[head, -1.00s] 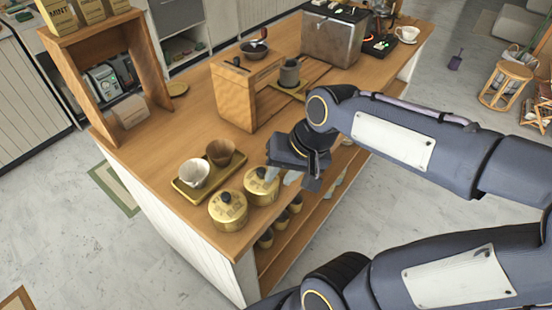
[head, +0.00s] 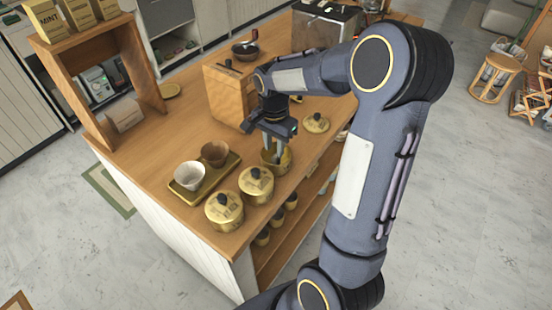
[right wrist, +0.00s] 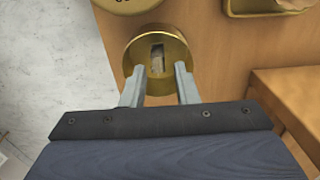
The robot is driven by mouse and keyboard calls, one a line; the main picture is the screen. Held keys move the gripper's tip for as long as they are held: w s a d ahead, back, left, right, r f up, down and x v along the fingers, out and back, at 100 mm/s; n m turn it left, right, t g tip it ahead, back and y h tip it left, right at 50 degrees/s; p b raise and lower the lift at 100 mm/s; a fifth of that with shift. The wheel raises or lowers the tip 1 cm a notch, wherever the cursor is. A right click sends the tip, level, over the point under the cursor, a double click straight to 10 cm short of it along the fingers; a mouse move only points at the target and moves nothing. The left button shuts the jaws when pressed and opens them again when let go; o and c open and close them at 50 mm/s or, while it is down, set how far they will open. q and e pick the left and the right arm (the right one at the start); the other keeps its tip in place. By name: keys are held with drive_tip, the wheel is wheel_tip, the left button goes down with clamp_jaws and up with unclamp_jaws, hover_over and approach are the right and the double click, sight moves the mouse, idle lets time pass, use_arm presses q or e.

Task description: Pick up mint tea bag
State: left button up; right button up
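An open brass canister (head: 276,164) stands near the counter's front edge, and it also shows in the right wrist view (right wrist: 181,48). Inside it is a small, narrow pale item (right wrist: 157,57); it may be a tea bag, but I cannot read any label. My right gripper (head: 274,151) points down at the canister's mouth. In the right wrist view its two fingers (right wrist: 158,77) are apart with nothing between them. A brass lid (head: 316,123) with a dark knob lies on the counter behind the canister. My left gripper is not in view.
Two lidded brass canisters (head: 256,184) (head: 223,210) stand to the left. A tray (head: 187,196) with two cups is beside them. A wooden box (head: 226,97) stands behind. Boxes, one marked MINT (head: 46,20), sit on the wooden shelf (head: 84,37).

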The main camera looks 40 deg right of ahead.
sight(276, 160)
drive_tip(key=f, duration=0.5)
drive_tip(key=shift+s+d+p, duration=0.1)
drive_tip(key=shift+d+p, duration=0.15)
drive_tip(key=shift+p, duration=0.1)
drive_tip(key=shift+r, duration=0.1)
clamp_jaws()
drive_tip(key=shift+r, duration=0.1)
